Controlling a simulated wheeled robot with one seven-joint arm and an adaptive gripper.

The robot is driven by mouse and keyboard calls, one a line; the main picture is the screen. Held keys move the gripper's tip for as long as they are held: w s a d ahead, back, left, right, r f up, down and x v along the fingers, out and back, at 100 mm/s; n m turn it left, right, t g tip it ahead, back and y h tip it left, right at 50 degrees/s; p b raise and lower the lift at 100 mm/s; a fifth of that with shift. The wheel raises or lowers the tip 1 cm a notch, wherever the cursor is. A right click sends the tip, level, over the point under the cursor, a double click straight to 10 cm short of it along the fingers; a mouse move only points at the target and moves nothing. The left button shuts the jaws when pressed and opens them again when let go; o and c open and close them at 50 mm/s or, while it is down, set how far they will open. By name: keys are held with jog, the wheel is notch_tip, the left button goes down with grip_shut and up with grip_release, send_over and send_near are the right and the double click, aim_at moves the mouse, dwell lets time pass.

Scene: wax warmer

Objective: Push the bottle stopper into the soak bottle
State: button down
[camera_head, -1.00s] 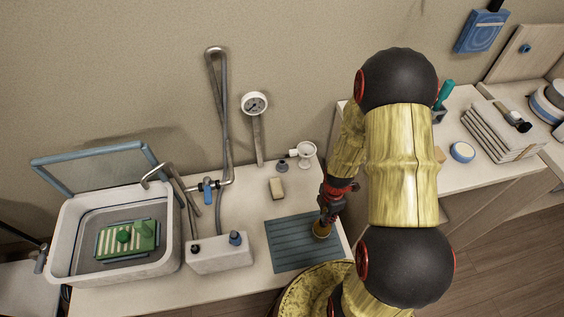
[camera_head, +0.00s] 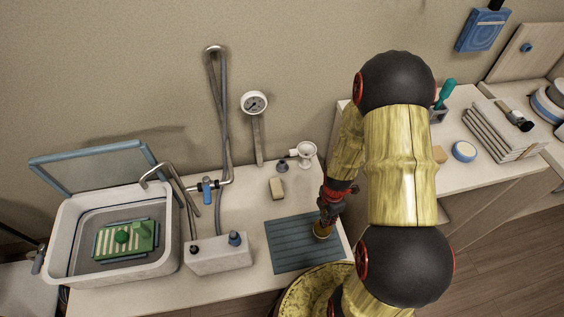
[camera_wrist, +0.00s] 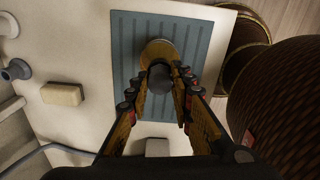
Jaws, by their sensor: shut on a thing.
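My gripper (camera_wrist: 161,74) points down over the blue-grey ribbed mat (camera_head: 290,258), near the mat's right side. Its fingers are closed around a dark grey cylinder, which appears to be the bottle stopper (camera_wrist: 160,80). An amber round form, which appears to be the soak bottle (camera_wrist: 158,49), stands on the mat directly below and in line with the stopper. In the head view, only the lower amber part of the bottle (camera_head: 322,231) shows under my gripper. The fingers and stopper hide the bottle's mouth, so I cannot tell how deep the stopper sits.
A beige block (camera_head: 277,189), a small grey knobbed piece (camera_head: 282,167) and a white cup-shaped piece (camera_head: 305,154) stand behind the mat. A white box (camera_head: 219,255) and a basin (camera_head: 62,235) are left. A woven round container (camera_wrist: 290,95) stands close beside the counter.

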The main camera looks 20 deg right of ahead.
jog(key=c, duration=1.5)
grip_release()
jog(key=shift+r, duration=0.2)
jog(key=shift+r+p, duration=3.3)
jog(key=shift+r, duration=0.5)
